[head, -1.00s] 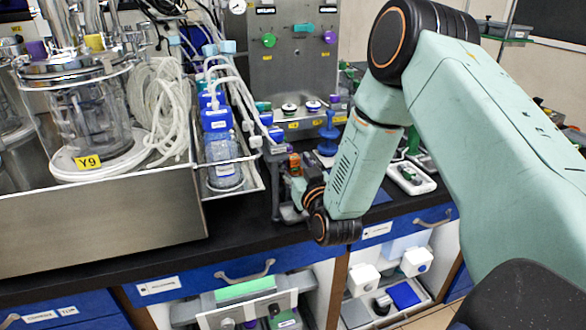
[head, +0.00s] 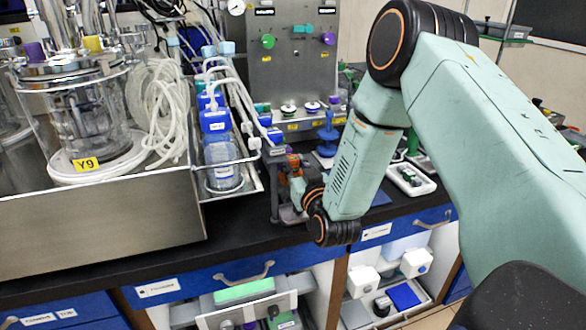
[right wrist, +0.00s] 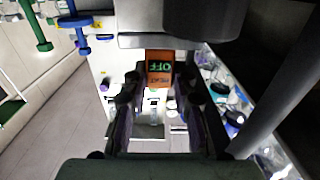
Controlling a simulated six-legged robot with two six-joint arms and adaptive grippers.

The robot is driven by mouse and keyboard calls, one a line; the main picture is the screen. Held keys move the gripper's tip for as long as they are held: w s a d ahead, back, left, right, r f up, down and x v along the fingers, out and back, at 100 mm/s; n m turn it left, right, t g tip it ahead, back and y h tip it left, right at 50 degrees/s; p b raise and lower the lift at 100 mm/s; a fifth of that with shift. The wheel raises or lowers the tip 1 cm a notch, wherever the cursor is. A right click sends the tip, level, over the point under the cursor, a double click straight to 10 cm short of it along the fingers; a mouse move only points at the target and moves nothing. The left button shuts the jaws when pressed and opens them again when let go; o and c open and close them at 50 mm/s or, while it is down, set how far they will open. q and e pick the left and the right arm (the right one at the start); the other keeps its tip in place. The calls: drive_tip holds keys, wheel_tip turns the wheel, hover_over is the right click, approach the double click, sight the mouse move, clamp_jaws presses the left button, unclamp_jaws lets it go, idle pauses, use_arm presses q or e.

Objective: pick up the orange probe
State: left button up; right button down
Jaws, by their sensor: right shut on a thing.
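The orange probe (right wrist: 159,67) shows in the right wrist view as an orange block with dark, green-lettered markings, between the fingertips of my right gripper (right wrist: 158,84). The fingers are shut on its sides. In the head view my right gripper (head: 303,187) is at the bench's front edge, beside a dark grey stand (head: 275,190), and only a little orange of the probe (head: 296,185) shows there. My wrist hides most of it. I cannot tell whether the probe is clear of the stand. My left gripper is not in view.
A steel tray (head: 100,215) with the Y9 glass vessel (head: 88,115) stands at left. A bottle (head: 222,165) with tubing stands in a rack left of the gripper. A blue stand (head: 327,135) and a white tray (head: 411,179) are close on the right. Blue drawers (head: 215,280) lie below the bench.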

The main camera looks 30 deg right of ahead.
drive_tip(key=shift+f, duration=0.1)
drive_tip(key=shift+r, duration=0.55)
wheel_tip(320, 180, up, 17)
drive_tip(key=p, duration=0.4)
